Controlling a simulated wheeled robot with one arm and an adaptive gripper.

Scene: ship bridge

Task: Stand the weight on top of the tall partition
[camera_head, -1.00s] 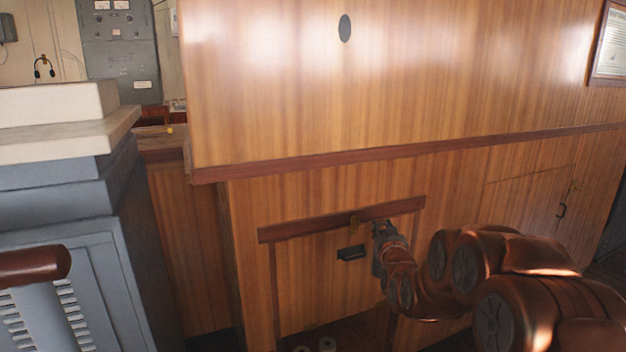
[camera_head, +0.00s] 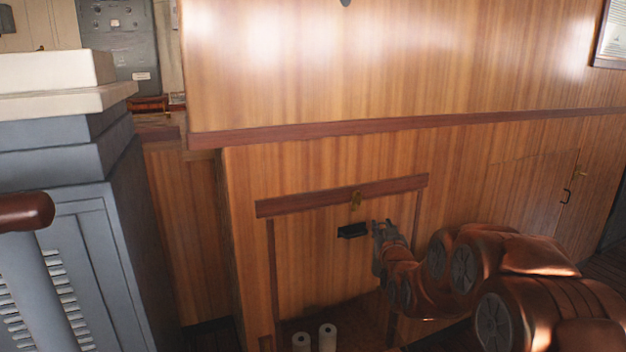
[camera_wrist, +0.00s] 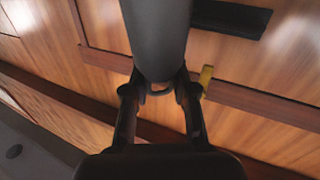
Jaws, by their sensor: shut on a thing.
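My gripper (camera_head: 383,230) is in front of the wooden wall, just right of a black handle. In the wrist view its two fingers (camera_wrist: 160,84) are shut on a dark grey, rounded, long object, which I take for the weight (camera_wrist: 158,38). The weight extends away from the fingers to the top edge of that view, so its far end is cut off. In the head view the weight is hard to tell from the gripper. The tall wood-panelled partition (camera_head: 400,70) rises behind, and its top edge is out of view.
A grey cabinet (camera_head: 110,210) with a pale top (camera_head: 60,105) stands at the left. A dark red rail (camera_head: 300,131) crosses the partition.

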